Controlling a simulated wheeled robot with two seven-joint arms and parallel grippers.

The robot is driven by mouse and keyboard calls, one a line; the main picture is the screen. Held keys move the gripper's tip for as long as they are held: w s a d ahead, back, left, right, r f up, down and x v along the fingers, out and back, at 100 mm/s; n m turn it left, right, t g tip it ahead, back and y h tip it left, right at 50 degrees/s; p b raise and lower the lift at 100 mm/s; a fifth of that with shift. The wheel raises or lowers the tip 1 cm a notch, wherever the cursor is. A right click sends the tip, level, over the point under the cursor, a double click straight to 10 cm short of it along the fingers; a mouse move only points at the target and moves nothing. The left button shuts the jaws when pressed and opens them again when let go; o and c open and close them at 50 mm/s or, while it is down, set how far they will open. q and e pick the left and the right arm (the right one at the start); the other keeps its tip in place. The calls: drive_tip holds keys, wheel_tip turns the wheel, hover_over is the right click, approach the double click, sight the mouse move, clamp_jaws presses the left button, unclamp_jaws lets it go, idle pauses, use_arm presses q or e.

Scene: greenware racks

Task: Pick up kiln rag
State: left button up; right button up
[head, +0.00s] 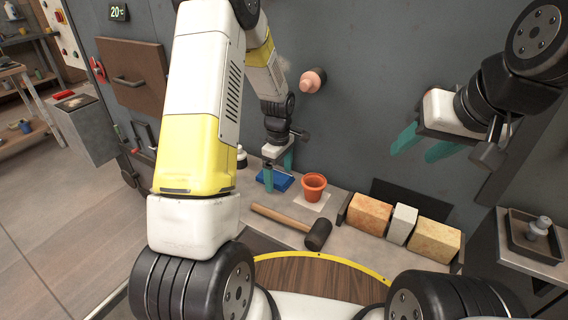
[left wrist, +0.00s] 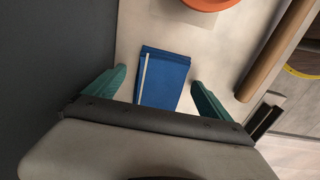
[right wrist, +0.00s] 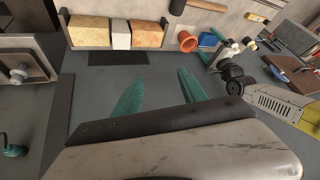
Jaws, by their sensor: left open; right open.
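The kiln rag looks like a folded blue cloth with a pale stripe. In the head view the kiln rag (head: 281,183) lies on the grey shelf, left of an orange pot. In the left wrist view the rag (left wrist: 165,78) lies between the spread fingers. My left gripper (head: 278,174) is open, pointing down over the rag, with no grip on it. I cannot tell whether the fingertips touch the shelf. My right gripper (head: 411,156) is open and empty, raised at the right by the grey wall. The rag also shows in the right wrist view (right wrist: 208,40).
The orange pot (head: 314,187) stands on a pale square close to the rag. A mallet (head: 318,234) lies in front of it. Several blocks (head: 368,214) stand in a holder at the right. A grey wall (head: 350,120) rises behind the shelf.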

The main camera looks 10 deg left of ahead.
sight(278, 178)
use_arm(q)
drive_tip(key=shift+f, duration=0.1)
drive_tip(key=shift+c, duration=0.2)
drive_tip(key=c, duration=1.6)
drive_tip(key=shift+o, duration=0.2)
drive_tip(key=shift+s+r, duration=0.2)
drive_tip(key=shift+r, duration=0.25)
wheel_tip(278, 178, up, 6)
drive_tip(key=shift+s+a+r, duration=0.1)
drive_tip(key=shift+s+r, duration=0.05)
drive_tip(key=shift+r, duration=0.1)
drive_tip(key=s+a, duration=0.3)
drive_tip(key=s, duration=0.6)
drive_tip(key=s+a, duration=0.3)
drive_tip(key=s, duration=0.6)
drive_tip(key=shift+a+f, duration=0.2)
drive_tip(key=shift+a, duration=0.1)
drive_tip(key=shift+s, duration=0.1)
